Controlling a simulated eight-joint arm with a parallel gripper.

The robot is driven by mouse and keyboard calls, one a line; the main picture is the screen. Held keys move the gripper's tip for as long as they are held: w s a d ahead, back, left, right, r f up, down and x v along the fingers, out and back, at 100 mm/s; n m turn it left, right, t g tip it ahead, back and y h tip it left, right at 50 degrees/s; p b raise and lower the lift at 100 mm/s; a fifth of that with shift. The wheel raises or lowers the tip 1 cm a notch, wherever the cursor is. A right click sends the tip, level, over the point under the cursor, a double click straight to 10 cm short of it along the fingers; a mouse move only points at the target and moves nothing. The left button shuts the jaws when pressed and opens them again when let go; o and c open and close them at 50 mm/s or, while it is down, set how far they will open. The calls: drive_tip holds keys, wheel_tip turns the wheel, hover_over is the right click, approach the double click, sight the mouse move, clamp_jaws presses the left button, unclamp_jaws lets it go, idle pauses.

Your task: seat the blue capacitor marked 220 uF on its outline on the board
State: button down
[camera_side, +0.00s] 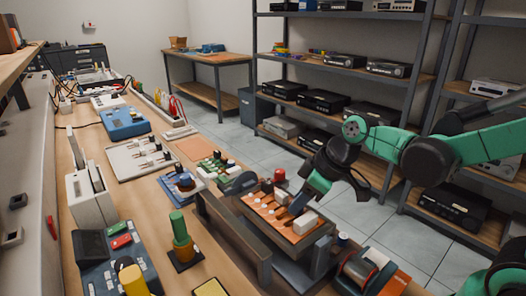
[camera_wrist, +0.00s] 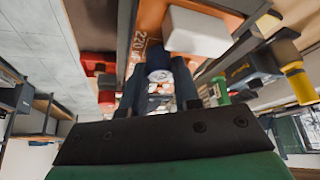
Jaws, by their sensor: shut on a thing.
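My gripper (camera_wrist: 160,92) is shut on the blue capacitor (camera_wrist: 158,75). In the wrist view its pale round end shows between the two dark fingers; its own marking cannot be read. The orange board (camera_side: 262,208) lies in a raised frame in the middle of the side view, and it also shows in the wrist view (camera_wrist: 150,18). A printed "220 u" label (camera_wrist: 139,50) is on the board beside the fingers. In the side view my gripper (camera_side: 298,205) points down over the board's right half, near a white block (camera_side: 306,222). Whether the capacitor touches the board is hidden.
The white block (camera_wrist: 197,35) stands close to the fingers. A red-topped part (camera_side: 279,174) is behind the board. A grey rail (camera_side: 235,235) runs along its left. A small dark cylinder (camera_side: 342,239) and an orange-and-grey spool (camera_side: 368,272) are at right. Green stacked cylinders (camera_side: 180,232) stand at left.

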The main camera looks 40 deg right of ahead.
idle(0.3)
drive_tip(key=shift+c, duration=0.8)
unclamp_jaws()
drive_tip(key=shift+r, duration=2.95)
drive_tip(key=s+m, duration=0.1)
drive_tip(key=s+f+m+t+h, duration=0.1)
drive_tip(key=s+d+f+m+h, duration=0.1)
drive_tip(key=m, duration=0.1)
drive_tip(key=shift+s+t, duration=0.3)
drive_tip(key=shift+s+d+f+m+t+h, duration=0.1)
drive_tip(key=shift+s+f+m+t+h, duration=0.2)
drive_tip(key=shift+m, duration=0.4)
